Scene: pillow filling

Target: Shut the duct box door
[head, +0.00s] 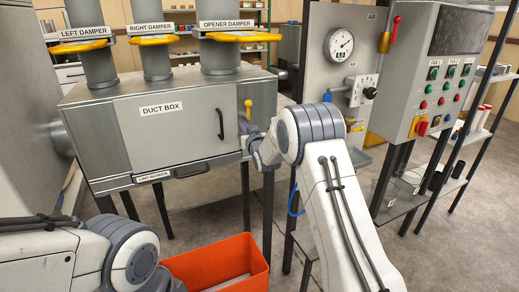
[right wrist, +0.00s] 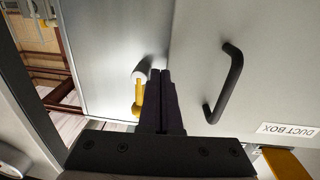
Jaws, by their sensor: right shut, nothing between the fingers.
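The duct box (head: 92,128) is a grey metal cabinet. Its door (head: 180,123) carries a "DUCT BOX" label and a dark bar handle (head: 221,123), and looks flush or nearly flush with the front. A yellow latch lever (head: 248,108) sits just right of the door. In the right wrist view the latch (right wrist: 138,97) is beside my fingers, the door (right wrist: 225,40) on the other side with its handle (right wrist: 228,85). My right gripper (right wrist: 160,76) is shut and empty at the latch, partly hiding it; contact is unclear. My left gripper is out of view.
An orange bin (head: 220,265) stands on the floor in front. A lint screen drawer (head: 172,173) with a handle lies below the door. A gauge panel (head: 330,60) and a control panel (head: 440,70) stand to the right. Damper pipes with yellow rings rise above the box.

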